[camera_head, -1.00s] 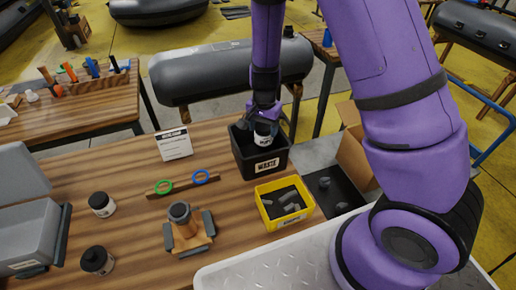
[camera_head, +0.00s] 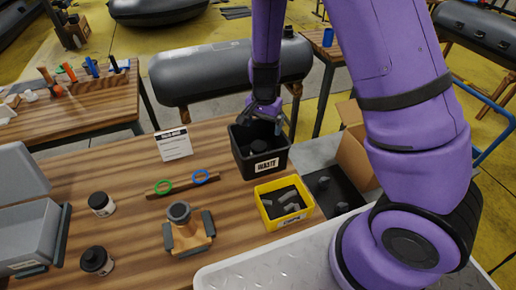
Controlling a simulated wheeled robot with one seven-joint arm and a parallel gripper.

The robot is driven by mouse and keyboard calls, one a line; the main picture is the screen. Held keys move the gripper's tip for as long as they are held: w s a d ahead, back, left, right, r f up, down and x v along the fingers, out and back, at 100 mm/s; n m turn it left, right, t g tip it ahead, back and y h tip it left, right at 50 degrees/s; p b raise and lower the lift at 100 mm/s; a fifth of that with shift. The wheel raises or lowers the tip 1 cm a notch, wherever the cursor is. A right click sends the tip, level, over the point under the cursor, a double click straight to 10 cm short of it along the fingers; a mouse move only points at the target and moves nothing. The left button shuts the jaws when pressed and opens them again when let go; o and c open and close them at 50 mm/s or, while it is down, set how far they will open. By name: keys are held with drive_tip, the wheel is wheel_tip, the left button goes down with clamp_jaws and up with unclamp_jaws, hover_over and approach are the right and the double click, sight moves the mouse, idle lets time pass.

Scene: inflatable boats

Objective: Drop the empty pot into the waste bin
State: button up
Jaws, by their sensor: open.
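The waste bin (camera_head: 267,168) is a black box with a white "WASTE" label, standing on the wooden workbench right of centre. A dark round shape, apparently the pot (camera_head: 259,144), lies inside the bin; most of it is hidden by the bin's walls. My gripper (camera_head: 266,122) is above the bin's back part, pointing down, open and empty. Two other white pots with black lids, one pot (camera_head: 102,204) and another pot (camera_head: 97,261), stand on the left of the bench.
A yellow bin (camera_head: 284,205) with grey parts stands in front of the waste bin. A wooden stand (camera_head: 188,233), a rack with green and blue rings (camera_head: 181,185) and a sign (camera_head: 174,145) are to the left. A cardboard box (camera_head: 356,145) is at the right.

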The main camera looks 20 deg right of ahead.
wheel_tip(320, 180, up, 9)
idle(0.3)
idle(0.4)
drive_tip(key=s+d+r+n+t+y, duration=0.1)
drive_tip(key=s+d+r+n, duration=0.1)
drive_tip(key=s+r, duration=0.45)
drive_tip(key=s+d+r+n+t+y, duration=0.1)
drive_tip(key=s+d+r+n, duration=0.2)
drive_tip(key=r, duration=0.7)
drive_tip(key=s+d+r+n+t+h, duration=0.1)
drive_tip(key=s+r+n, duration=0.1)
drive_tip(key=s+r, duration=0.2)
drive_tip(key=s+d+r+n+t+h, duration=0.1)
drive_tip(key=s+r, duration=0.3)
drive_tip(key=s, duration=0.7)
drive_tip(key=shift+s+r+n+t, duration=0.15)
drive_tip(key=shift+s+n+t, duration=0.1)
drive_tip(key=shift+n+t, duration=0.3)
